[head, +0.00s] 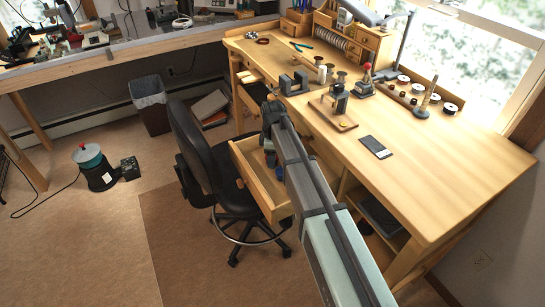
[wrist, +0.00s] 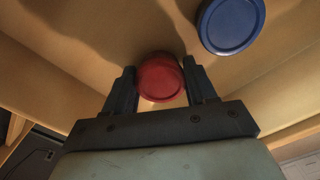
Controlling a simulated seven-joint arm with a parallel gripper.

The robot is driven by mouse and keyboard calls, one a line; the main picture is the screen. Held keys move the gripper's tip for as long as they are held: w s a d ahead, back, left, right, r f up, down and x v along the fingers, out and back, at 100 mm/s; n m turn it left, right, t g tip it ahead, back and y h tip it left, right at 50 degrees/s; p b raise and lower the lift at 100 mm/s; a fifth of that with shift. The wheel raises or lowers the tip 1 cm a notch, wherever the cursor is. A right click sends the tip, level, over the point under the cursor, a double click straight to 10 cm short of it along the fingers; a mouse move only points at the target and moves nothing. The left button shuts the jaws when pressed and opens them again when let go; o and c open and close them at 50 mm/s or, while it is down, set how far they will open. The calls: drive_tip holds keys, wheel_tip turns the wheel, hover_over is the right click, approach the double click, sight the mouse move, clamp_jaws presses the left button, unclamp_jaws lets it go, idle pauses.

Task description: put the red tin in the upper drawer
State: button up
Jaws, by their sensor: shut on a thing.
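The red tin (wrist: 160,82) is round, and in the wrist view it sits between the two dark fingers of my gripper (wrist: 159,67), which is shut on it. A blue tin (wrist: 231,22) stands apart from it at the upper right, on a pale wooden surface. In the head view a wooden drawer (head: 250,172) is pulled out of the bench, with small dark blue shapes inside. My arm crosses over this drawer and hides part of it.
A black chair (head: 194,150) stands close to the left of the open drawer. The workbench (head: 440,165) carries a phone (head: 375,147), a small stand on a wooden board (head: 332,112) and several tools. Its right front part is clear.

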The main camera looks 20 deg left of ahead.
drive_tip(key=shift+f, duration=0.25)
drive_tip(key=o, duration=1.1)
drive_tip(key=shift+c, duration=0.2)
wheel_tip(320, 180, up, 12)
drive_tip(key=shift+r, duration=0.2)
